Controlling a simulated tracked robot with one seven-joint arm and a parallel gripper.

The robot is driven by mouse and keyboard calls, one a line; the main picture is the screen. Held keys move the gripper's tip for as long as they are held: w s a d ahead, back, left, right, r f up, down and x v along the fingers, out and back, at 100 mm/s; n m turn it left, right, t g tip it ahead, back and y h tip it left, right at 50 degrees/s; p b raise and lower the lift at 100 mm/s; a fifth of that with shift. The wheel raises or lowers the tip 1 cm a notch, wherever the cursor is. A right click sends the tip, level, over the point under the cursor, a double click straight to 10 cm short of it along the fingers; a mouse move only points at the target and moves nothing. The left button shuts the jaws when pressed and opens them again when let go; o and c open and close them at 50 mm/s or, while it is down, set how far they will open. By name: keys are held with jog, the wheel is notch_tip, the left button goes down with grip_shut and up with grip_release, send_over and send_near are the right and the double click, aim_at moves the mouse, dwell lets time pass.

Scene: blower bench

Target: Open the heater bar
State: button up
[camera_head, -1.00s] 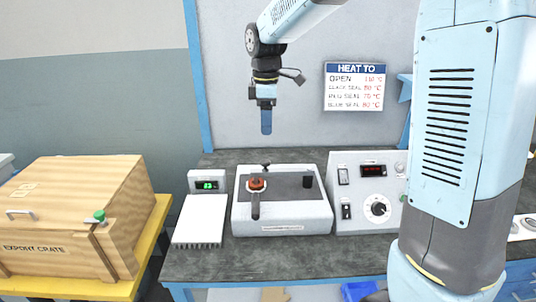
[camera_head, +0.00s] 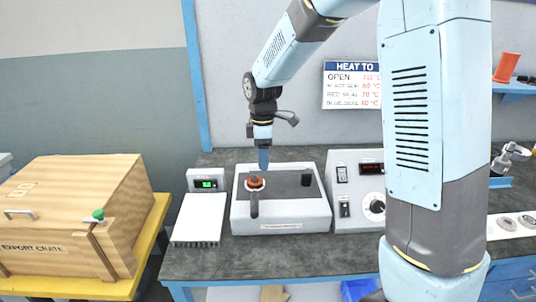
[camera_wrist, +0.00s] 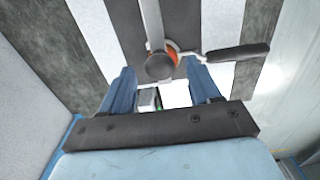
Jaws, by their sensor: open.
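A white sealing machine (camera_head: 318,219) with a dark top plate stands on the bench in the head view. On its left part are an orange-red round piece (camera_head: 255,183) and a dark handle (camera_head: 254,207) pointing to the front. I take these as the heater bar's parts. My gripper (camera_head: 263,160) points down just above and behind the orange piece. In the wrist view my gripper (camera_wrist: 162,84) is open, its blue fingers apart. A dark round knob (camera_wrist: 161,67) shows at the gap between the fingertips, with the black handle (camera_wrist: 237,53) to its right. I cannot tell whether the fingers touch anything.
A control box (camera_head: 355,178) with a dial stands right of the machine. A small green readout (camera_head: 208,184) and a white finned block (camera_head: 198,219) are left of it. A wooden export crate (camera_head: 75,210) stands at left. A heat sign (camera_head: 352,85) hangs behind.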

jog(key=shift+c, duration=0.4)
grip_shut()
